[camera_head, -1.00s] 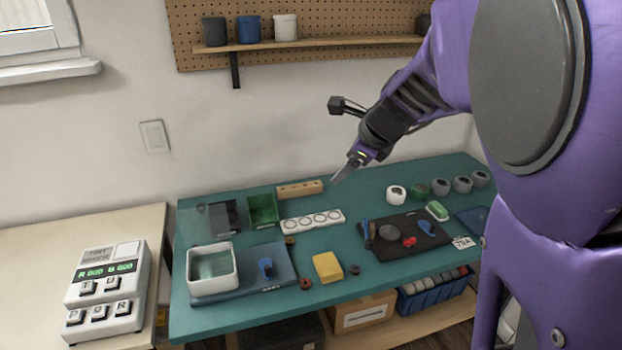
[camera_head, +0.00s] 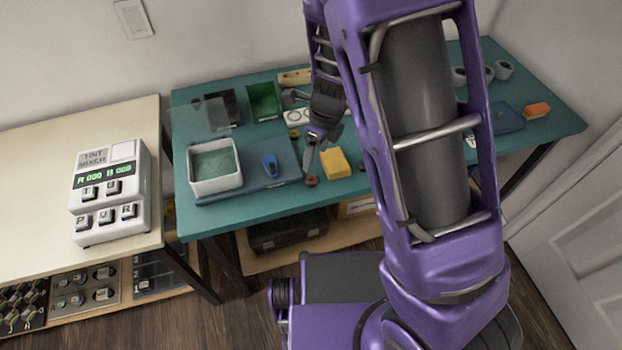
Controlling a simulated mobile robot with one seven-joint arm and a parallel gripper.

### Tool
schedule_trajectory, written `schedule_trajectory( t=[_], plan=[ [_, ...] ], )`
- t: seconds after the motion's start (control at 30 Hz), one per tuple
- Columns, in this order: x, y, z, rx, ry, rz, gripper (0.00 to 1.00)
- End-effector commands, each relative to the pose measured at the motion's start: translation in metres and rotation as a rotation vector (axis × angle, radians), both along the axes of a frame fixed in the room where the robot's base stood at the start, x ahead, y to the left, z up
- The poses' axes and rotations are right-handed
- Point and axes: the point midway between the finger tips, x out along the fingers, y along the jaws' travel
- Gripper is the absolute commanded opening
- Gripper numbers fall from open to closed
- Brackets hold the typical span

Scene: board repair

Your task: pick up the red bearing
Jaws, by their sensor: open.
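The red bearing (camera_head: 311,181) is a small dark red ring lying on the green table top near its front edge, left of and below the yellow block. My gripper (camera_head: 308,168) points down just above and behind the bearing, with its fingertips close to it in the picture. The jaws are open and hold nothing that I can see. I cannot tell the exact height of the fingertips over the bearing.
A yellow block (camera_head: 336,164) lies close to the right of my gripper. A blue object (camera_head: 270,166) and a white bin (camera_head: 215,172) stand on the blue-grey mat (camera_head: 262,180) to the left. My arm hides the table's middle right.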

Motion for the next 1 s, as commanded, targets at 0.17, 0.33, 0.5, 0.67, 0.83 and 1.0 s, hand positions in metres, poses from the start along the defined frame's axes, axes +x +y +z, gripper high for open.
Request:
schedule_trajectory(
  t=[0.17, 0.33, 0.5, 0.67, 0.83, 1.0],
  plan=[
    [0.003, 0.003, -0.035, -0.001, 0.001, -0.001, 0.76],
    [0.004, 0.005, -0.044, 0.0, -0.002, 0.001, 0.76],
    [0.003, 0.005, -0.057, 0.0, 0.0, -0.001, 0.76],
    [0.0, 0.004, -0.083, 0.0, 0.002, -0.002, 0.76],
    [0.003, 0.007, -0.097, 0.001, -0.001, 0.0, 0.76],
    [0.003, 0.007, -0.096, 0.0, -0.001, 0.001, 0.76]
  ],
)
